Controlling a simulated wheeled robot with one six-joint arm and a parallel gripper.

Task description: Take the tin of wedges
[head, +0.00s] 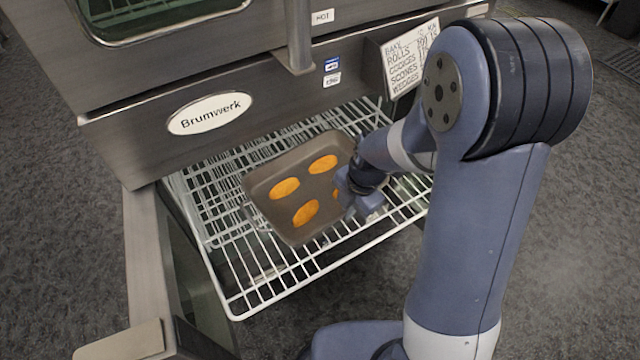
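The tin (268,223) is a dark square baking pan with several orange-brown wedges (306,212) in it. It sits on a white wire rack (240,283) that extends from the oven. A wire handle (256,216) shows at its left side. My gripper (345,190) is at the tin's right edge and partly covers a wedge there. The fingertips are small and partly hidden by my arm, so I cannot tell whether they are open or shut, or whether they touch the tin.
The steel oven (250,60) labelled Brumwerk overhangs the back of the rack. The open oven door (150,270) lies to the left. Bare grey floor (570,240) is at the right.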

